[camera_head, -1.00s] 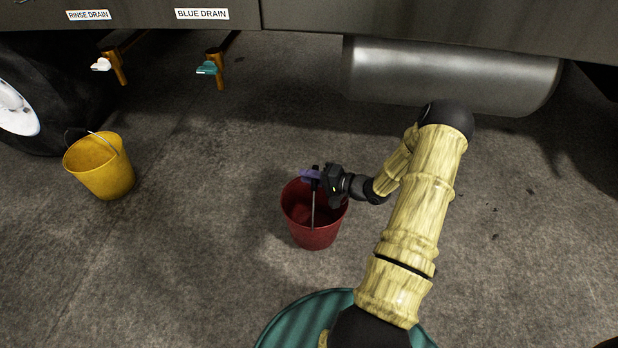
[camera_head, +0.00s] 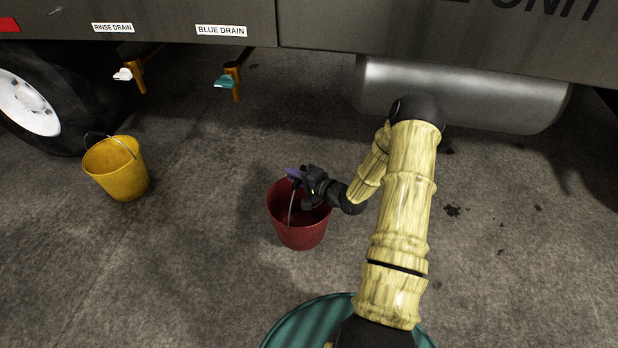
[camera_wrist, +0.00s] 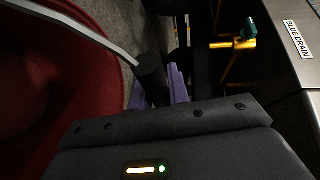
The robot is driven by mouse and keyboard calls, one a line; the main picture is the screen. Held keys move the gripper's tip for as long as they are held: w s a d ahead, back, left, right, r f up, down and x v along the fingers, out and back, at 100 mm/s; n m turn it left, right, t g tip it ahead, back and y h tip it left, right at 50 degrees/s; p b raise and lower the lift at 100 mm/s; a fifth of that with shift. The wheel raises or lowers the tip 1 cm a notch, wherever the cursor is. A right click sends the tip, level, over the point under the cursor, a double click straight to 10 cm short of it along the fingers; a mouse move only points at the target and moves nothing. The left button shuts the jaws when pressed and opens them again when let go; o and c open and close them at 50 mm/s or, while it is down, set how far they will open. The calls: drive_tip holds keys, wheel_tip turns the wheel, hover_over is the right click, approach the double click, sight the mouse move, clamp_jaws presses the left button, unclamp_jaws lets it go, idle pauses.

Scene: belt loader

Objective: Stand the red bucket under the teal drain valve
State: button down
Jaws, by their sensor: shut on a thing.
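The red bucket (camera_head: 297,232) hangs or stands upright in the middle of the head view; I cannot tell whether its base touches the floor. My gripper (camera_head: 295,175) is at its rim, shut on the bucket's handle. In the wrist view the purple fingers (camera_wrist: 172,86) close around the dark grip of the handle (camera_wrist: 151,75), and the red bucket (camera_wrist: 92,95) fills the left side. The teal drain valve (camera_head: 224,82) is up and left of the bucket, under the BLUE DRAIN label (camera_head: 221,31). It also shows in the wrist view (camera_wrist: 250,29).
A yellow bucket (camera_head: 119,172) stands at the left near the wheel (camera_head: 30,103). A white valve (camera_head: 123,75) is under the RINSE DRAIN label (camera_head: 113,28). A grey tank (camera_head: 460,95) hangs low at the right. Floor between the red bucket and the teal valve is clear.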

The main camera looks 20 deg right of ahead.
drive_tip(key=a+r+m+t+h+p, duration=0.2)
drive_tip(key=a+m+h+p, duration=0.3)
drive_tip(key=a+h+p, duration=0.2)
drive_tip(key=shift+s+a+m+h+p, duration=0.35)
drive_tip(key=shift+a+p, duration=0.2)
drive_tip(key=shift+p, duration=0.2)
